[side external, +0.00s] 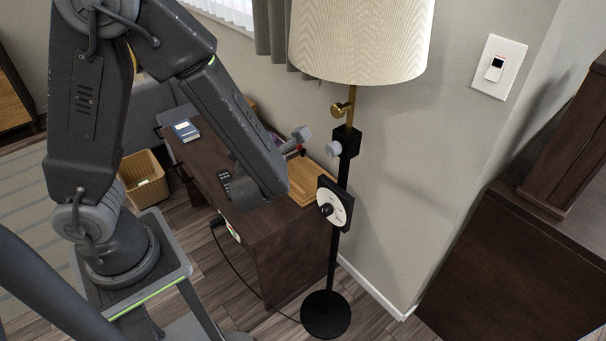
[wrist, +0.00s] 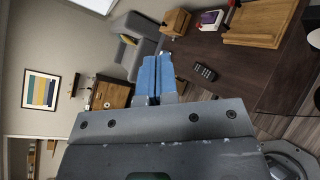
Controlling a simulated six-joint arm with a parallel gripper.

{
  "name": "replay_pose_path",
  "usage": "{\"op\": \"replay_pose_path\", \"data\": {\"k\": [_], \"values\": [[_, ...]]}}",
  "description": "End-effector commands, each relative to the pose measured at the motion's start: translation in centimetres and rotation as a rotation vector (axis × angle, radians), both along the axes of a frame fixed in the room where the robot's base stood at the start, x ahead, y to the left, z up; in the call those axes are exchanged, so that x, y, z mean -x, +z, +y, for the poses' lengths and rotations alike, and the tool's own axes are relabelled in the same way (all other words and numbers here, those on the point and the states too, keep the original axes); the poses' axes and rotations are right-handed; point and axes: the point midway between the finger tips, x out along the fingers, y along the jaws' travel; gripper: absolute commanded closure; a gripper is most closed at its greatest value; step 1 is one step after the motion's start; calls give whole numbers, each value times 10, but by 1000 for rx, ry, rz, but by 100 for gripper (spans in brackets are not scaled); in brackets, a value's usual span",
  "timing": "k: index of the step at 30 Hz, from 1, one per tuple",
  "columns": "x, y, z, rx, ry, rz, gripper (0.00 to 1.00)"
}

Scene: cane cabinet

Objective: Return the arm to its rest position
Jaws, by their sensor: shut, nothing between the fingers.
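My gripper shows in the wrist view (wrist: 157,75), where its two blue fingers are together with nothing between them. In the side external view my dark grey arm is bent, with its forearm slanting down to the right in front of the dark wooden desk (side external: 279,235). The gripper's fingers are not clearly visible there, as the forearm and wrist cover that spot. The desk also shows in the wrist view (wrist: 265,68), to the right of the fingers. A black remote (wrist: 204,72) lies on it, apart from the fingers.
A floor lamp (side external: 360,40) with a dial on its pole stands right of my arm, close to the desk. A dark cabinet (side external: 520,265) stands at right. A wooden tray (wrist: 256,22) lies on the desk.

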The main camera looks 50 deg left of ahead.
Motion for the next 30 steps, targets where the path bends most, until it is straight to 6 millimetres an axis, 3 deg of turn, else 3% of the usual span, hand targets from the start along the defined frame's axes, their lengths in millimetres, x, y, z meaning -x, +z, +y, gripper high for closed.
{"op": "replay_pose_path", "data": {"k": [2, 5, 8, 12, 18, 23, 24, 30], "values": [[26, 12, 20, 219, 209, -145, 100], [59, 18, 29, 494, 472, -344, 100], [87, 22, 27, 762, 733, -563, 100], [113, 31, 6, 1127, 1101, -890, 100], [124, 63, -35, 1607, 1617, -1330, 100], [123, 93, -58, 1870, 1926, -1541, 100], [123, 99, -61, -1877, -1948, 1543, 100], [122, 111, -68, -1780, -1877, 1451, 100]]}}
